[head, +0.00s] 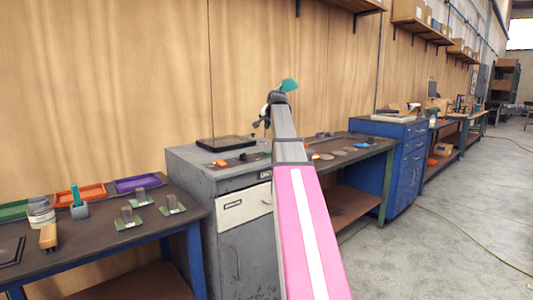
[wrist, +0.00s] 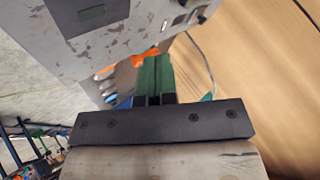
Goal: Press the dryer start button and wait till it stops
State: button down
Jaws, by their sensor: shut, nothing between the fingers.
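A worn grey metal cabinet (head: 190,168) stands in the middle of the head view, with a pale drawer front and a small dark label at the right of its upper front; my arm covers part of it. I cannot tell for sure that it is the dryer, and no start button is clearly readable. In the wrist view a worn grey panel (wrist: 120,40) has small dark fittings (wrist: 180,18) near the top. My gripper (wrist: 152,65), with green fingers, is shut and empty. In the head view its teal tip (head: 289,85) is raised above the cabinet, in front of the wooden wall.
A bench (head: 100,240) at left holds coloured trays, a jar and small green-based parts. A dark flat tray (head: 226,143) lies on the cabinet top. Another bench (head: 375,148) and a blue drawer cabinet (head: 405,165) stand right. The floor at far right is mostly clear.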

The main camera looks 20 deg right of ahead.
aim_at(268, 152)
jog(key=shift+f, duration=0.1)
jog(key=shift+f, duration=4.3)
jog(key=shift+f, duration=0.1)
jog(key=shift+f, duration=0.3)
jog(key=shift+f, duration=0.45)
jog(key=shift+r, duration=0.85)
jog(key=shift+r, duration=0.1)
